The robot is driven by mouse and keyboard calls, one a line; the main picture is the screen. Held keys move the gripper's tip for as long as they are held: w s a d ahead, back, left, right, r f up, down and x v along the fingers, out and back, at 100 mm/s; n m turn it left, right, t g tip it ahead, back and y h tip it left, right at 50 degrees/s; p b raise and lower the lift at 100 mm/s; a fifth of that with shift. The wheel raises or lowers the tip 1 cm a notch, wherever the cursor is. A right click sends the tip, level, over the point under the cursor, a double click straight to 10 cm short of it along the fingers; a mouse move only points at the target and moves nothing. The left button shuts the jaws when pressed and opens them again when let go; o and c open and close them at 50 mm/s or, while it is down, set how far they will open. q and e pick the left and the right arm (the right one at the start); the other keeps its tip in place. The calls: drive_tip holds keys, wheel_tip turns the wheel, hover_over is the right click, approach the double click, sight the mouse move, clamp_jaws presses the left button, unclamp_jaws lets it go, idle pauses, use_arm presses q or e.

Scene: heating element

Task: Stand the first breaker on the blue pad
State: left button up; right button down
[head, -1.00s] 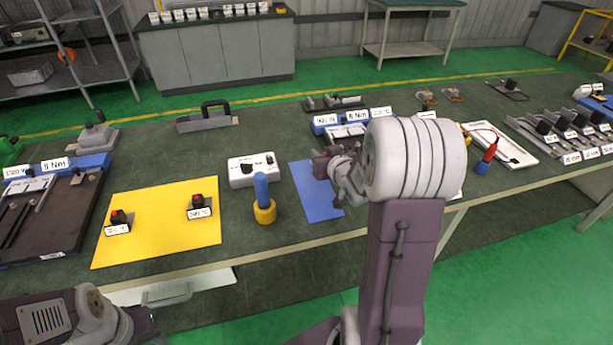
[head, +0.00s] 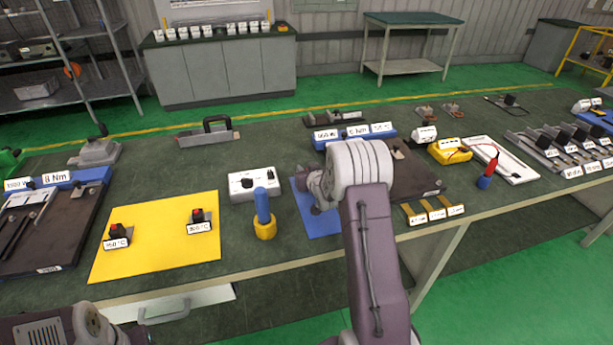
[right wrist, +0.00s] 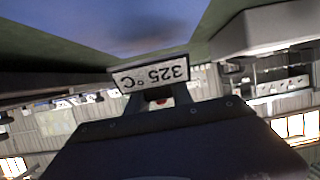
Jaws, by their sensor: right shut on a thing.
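The blue pad (head: 318,222) lies on the bench near its front edge, partly covered by my right arm. My right gripper (head: 314,190) is over the pad and hides what it holds in the head view. In the right wrist view it is shut on a breaker (right wrist: 160,95) with a white label reading 325 °C, seen upside down. The pad fills the top of that view (right wrist: 110,25); I cannot tell whether the breaker touches it. Two black breakers with red tops, left (head: 117,232) and right (head: 198,217), stand on a yellow mat (head: 150,258). My left gripper's fingertips do not show.
A white box with knobs (head: 252,184) and a blue-handled tool in a yellow base (head: 264,225) stand just left of the pad. A blue-topped fixture (head: 353,135) is behind my right arm. Copper strips (head: 433,210) lie right of the arm.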

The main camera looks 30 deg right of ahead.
wheel_tip(320, 180, down, 2)
drive_tip(key=shift+w+f, duration=0.1)
drive_tip(key=shift+f, duration=0.15)
